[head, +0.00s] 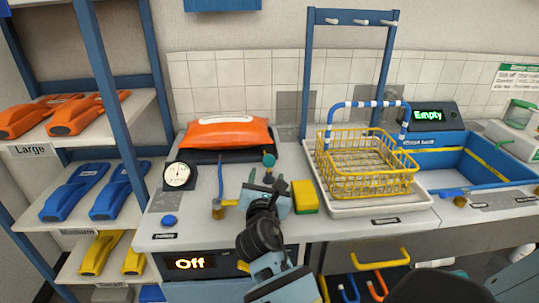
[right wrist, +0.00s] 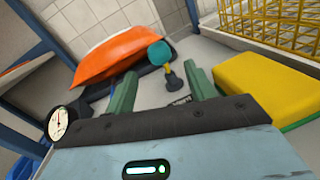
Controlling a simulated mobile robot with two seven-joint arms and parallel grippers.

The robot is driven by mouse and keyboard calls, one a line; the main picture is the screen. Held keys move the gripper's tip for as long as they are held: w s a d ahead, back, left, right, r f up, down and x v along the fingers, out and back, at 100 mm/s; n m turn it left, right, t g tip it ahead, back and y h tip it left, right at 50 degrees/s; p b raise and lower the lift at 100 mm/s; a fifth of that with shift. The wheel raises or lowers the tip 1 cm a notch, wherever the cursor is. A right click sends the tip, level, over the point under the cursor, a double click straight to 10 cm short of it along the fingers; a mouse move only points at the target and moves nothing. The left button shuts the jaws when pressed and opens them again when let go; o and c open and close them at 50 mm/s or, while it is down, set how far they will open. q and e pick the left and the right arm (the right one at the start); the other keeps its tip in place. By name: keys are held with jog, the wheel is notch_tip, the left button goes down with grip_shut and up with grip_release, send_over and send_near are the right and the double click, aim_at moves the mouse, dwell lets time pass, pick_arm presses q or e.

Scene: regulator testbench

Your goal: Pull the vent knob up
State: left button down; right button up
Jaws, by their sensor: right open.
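The teal-green knob (head: 269,159), which I take to be the vent knob, stands on the counter in front of the orange bag. In the right wrist view, the knob (right wrist: 160,52) has a round teal head on a short yellow stem with a dark base. My right gripper (head: 266,181) is open and empty, on the near side of the knob. In the right wrist view, its two green fingers (right wrist: 162,82) are spread, with the knob showing beyond and between them. I see no contact. My left gripper is out of view.
A yellow-green sponge (head: 304,196) lies just right of my right gripper. A pressure gauge (head: 178,176) and a brass fitting (head: 218,208) stand to the left. An orange bag (head: 226,134) lies behind. A yellow wire basket (head: 366,168) stands to the right. A display (head: 190,263) reads "Off".

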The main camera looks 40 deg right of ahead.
aim_at(268, 165)
jog(key=shift+w+r, duration=0.1)
jog(key=shift+d, duration=0.1)
jog(key=shift+w+d, duration=0.1)
jog(key=shift+w, duration=0.05)
jog(key=x, duration=0.7)
jog(key=shift+w+d, duration=0.1)
jog(key=shift+d, duration=0.05)
jog(key=shift+c, duration=0.2)
grip_shut()
